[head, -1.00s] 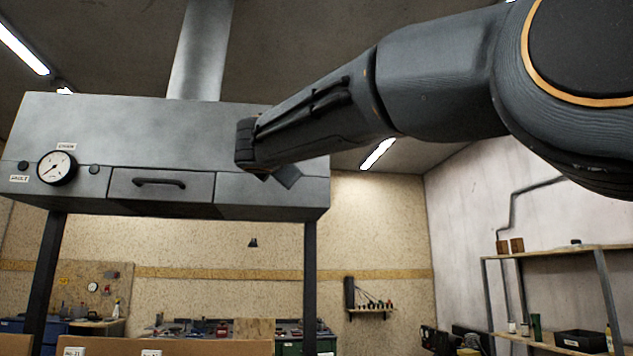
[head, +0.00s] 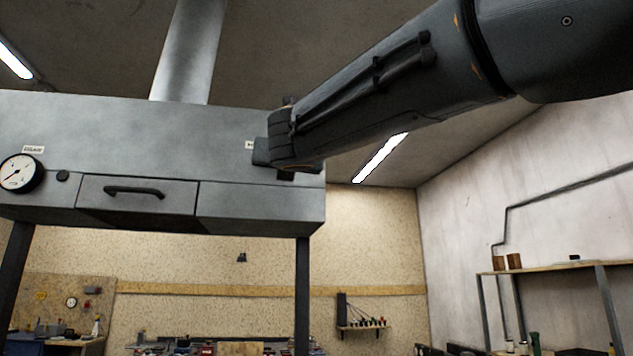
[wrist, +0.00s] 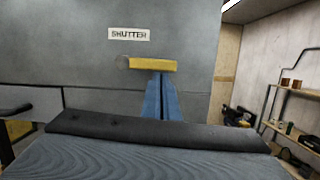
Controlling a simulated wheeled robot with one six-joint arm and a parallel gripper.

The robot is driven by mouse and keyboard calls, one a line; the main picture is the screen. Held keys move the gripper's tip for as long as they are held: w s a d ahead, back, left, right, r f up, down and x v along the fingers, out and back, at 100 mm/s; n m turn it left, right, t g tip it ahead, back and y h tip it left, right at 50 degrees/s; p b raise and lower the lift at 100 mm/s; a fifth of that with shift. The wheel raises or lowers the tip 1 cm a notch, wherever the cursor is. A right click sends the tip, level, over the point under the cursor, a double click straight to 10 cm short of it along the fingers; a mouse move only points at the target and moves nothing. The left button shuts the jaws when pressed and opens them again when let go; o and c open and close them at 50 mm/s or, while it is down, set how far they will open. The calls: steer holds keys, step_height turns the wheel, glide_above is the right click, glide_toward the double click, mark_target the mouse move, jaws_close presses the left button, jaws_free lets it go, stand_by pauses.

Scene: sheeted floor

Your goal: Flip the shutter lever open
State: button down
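The shutter lever is a yellow bar (wrist: 153,65) on the grey hood front in the wrist view. It lies about level, with a round grey pivot at its left end, below a white SHUTTER label (wrist: 129,34). My gripper (wrist: 161,76) shows as two blue fingers close together with only a thin line between them, so it looks shut and empty. The fingertips are just under the lever's right half; I cannot tell whether they touch. In the head view my wrist (head: 290,140) covers the lever, and the label's edge (head: 249,145) shows beside it.
The grey hood (head: 120,125) stands on dark posts (head: 302,290). Its front has a round gauge (head: 20,174) and a drawer with a dark handle (head: 134,191). A shelf (head: 560,267) stands at the right wall. The space right of the hood is open.

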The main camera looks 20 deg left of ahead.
steer(key=shift+d+r, duration=0.2)
stand_by(0.4)
step_height(320, 180, down, 5)
steer(key=b, duration=0.5)
steer(key=b+v, duration=0.2)
steer(key=v, duration=0.7)
steer(key=shift+s+d+r, duration=0.15)
steer(key=shift+s+d, duration=0.05)
steer(key=shift+s, duration=0.15)
